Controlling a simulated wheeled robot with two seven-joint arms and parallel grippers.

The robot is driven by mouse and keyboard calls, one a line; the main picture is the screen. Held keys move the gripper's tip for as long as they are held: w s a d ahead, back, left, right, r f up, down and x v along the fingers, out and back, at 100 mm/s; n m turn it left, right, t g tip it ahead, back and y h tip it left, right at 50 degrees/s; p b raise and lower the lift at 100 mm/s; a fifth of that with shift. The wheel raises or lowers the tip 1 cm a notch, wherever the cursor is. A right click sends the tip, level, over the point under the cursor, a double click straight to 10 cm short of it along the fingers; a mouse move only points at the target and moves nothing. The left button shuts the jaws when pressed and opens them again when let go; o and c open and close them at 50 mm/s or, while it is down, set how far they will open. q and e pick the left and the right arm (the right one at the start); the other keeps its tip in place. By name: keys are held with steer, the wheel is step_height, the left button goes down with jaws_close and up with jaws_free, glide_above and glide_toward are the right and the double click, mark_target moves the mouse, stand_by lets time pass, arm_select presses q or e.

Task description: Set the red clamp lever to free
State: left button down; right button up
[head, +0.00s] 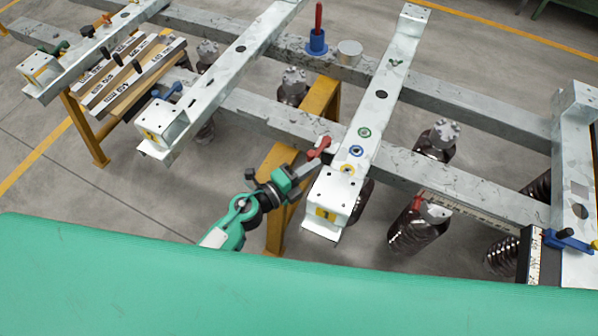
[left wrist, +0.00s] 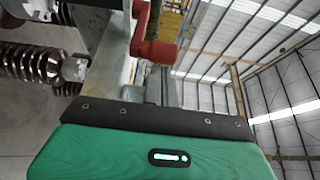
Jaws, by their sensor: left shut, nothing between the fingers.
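In the left wrist view the red lever (left wrist: 154,42) stands just beyond the fingers (left wrist: 160,88). I cannot tell whether the fingers touch it. The lever's pivot is partly hidden. My right gripper is not in view.
A blue holder with a red upright handle (head: 317,40) and a grey cylinder (head: 349,53) stand on the rear rail. Dark ribbed insulators (head: 418,226) stand below the frame. A yellow post (head: 286,195) is close behind my left arm. A blue-handled clamp (head: 567,238) is at the right.

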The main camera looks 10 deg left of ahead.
arm_select(q)
steer(key=shift+w+d, duration=0.15)
stand_by(0.4)
steer(key=shift+w+a+m+g+h, duration=0.15)
steer(key=shift+a+m+g+h, duration=0.25)
steer(key=shift+m+g, duration=0.1)
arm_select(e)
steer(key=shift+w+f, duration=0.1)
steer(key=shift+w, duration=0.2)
arm_select(q)
steer(key=shift+a, duration=0.1)
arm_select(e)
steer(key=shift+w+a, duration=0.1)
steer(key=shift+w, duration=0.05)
